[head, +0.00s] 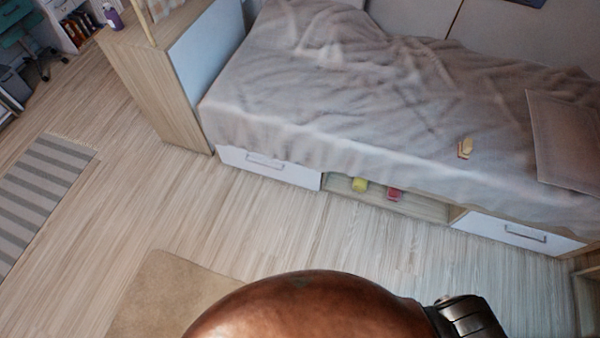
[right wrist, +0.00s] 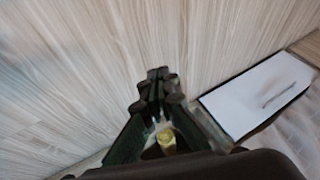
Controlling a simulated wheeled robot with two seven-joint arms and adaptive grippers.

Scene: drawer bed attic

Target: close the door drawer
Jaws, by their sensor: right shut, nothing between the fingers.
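The bed base has a white drawer front (head: 268,166) with a handle at its left end and another white drawer front (head: 518,234) with a handle at its right end. I cannot tell how far either is pulled out. In the right wrist view, a white drawer front (right wrist: 258,95) with a grey handle lies to the right of my right gripper (right wrist: 158,75). I cannot tell which drawer this is. The gripper is shut and empty, apart from the drawer front in that picture. My left gripper is not in view.
An open compartment (head: 425,209) between the drawers holds a yellow object (head: 360,184) and a red one (head: 394,194). A grey blanket (head: 330,90) covers the bed. A wooden cabinet (head: 150,85) stands at its left end. The floor before the bed is clear around a beige rug (head: 165,290).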

